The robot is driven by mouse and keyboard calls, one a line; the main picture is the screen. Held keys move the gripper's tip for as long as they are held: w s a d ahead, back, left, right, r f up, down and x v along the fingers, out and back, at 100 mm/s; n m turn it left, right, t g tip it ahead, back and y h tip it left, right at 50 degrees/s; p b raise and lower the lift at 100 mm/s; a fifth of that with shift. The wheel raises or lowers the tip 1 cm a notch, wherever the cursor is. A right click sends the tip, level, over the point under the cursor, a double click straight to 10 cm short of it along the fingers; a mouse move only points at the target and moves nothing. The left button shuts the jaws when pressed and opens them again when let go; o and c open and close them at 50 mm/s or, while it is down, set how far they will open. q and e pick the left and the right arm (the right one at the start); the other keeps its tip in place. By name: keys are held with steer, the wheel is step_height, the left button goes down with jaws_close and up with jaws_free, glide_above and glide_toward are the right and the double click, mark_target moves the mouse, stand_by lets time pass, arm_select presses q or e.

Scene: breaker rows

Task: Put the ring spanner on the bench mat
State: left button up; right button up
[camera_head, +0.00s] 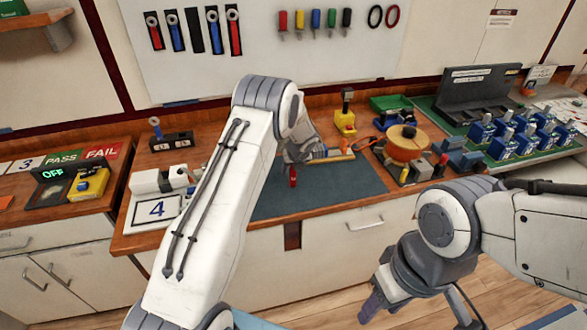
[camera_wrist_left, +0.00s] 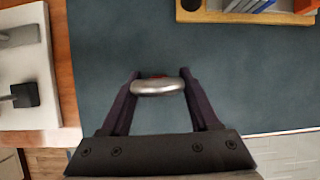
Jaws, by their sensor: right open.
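My left gripper (camera_head: 292,168) is low over the dark teal bench mat (camera_head: 345,185). In the left wrist view, its two fingers (camera_wrist_left: 160,80) press on both sides of a rounded silver end. This looks like the end of the ring spanner (camera_wrist_left: 158,87). A bit of red shows behind it, and a red part hangs below the gripper in the head view (camera_head: 292,178). Whether it touches the mat (camera_wrist_left: 110,40) I cannot tell. My right gripper (camera_head: 372,304) is open and empty, in front of the bench over the floor.
A wooden tray (camera_wrist_left: 215,16) with coloured tools lies at the mat's back edge. A white plate marked 4 (camera_head: 150,212) is left of the mat. An orange reel (camera_head: 404,144) and small blocks stand to its right. Several spanners and screwdrivers hang on the wall board (camera_head: 270,50).

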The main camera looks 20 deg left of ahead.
arm_select(q)
steer(key=shift+r, duration=0.25)
steer(key=shift+s+d+r, duration=0.1)
steer(key=shift+s+r, duration=0.05)
steer(key=shift+r, duration=0.15)
steer(key=s+d+r+n+h+b, duration=0.1)
steer(key=s+d+r+n, duration=0.4)
steer(key=s+d+r, duration=0.8)
steer(key=s+d+r+n+g+h, duration=0.1)
steer(key=s+n, duration=0.4)
steer(key=s, duration=0.6)
steer(key=s+d+r+n+g+h, duration=0.1)
steer(key=s+d+r+n+g, duration=0.1)
steer(key=s+n, duration=0.4)
steer(key=s+d+r+n+g+h, duration=0.1)
steer(key=s+d+n, duration=0.3)
steer(key=s, duration=1.1)
steer(key=shift+s+r+n, duration=0.3)
steer(key=shift+s+n, duration=0.05)
steer(key=shift+n, duration=0.65)
